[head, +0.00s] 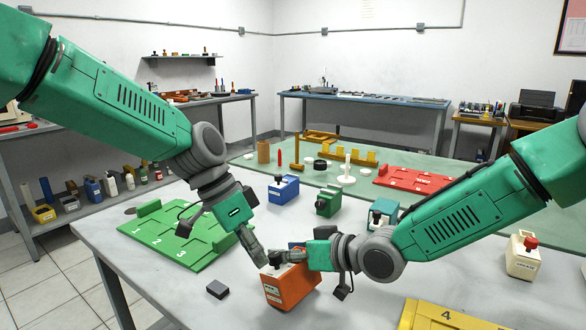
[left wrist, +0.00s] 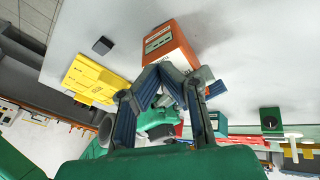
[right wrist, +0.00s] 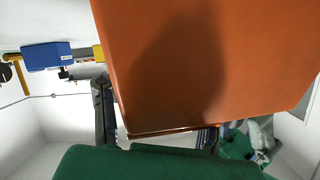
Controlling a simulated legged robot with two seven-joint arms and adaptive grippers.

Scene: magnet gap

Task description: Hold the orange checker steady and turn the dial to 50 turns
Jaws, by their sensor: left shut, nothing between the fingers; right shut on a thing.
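The orange checker (head: 290,289) stands on the near grey table in the head view, with a light label on its front. My right gripper (head: 290,256) is shut on the orange checker from the right; its orange side (right wrist: 200,60) fills much of the right wrist view. My left gripper (head: 264,262) is shut and empty, pointing down at the top of the checker. In the left wrist view its fingertips (left wrist: 160,68) are close to the checker (left wrist: 170,46); I cannot tell whether they touch. The dial and its reading are not clear, hidden around the fingers.
A dark grey block (head: 217,289) lies left of the checker. A green numbered board (head: 180,235) is at the left, a yellow one (head: 440,316) at the front right.

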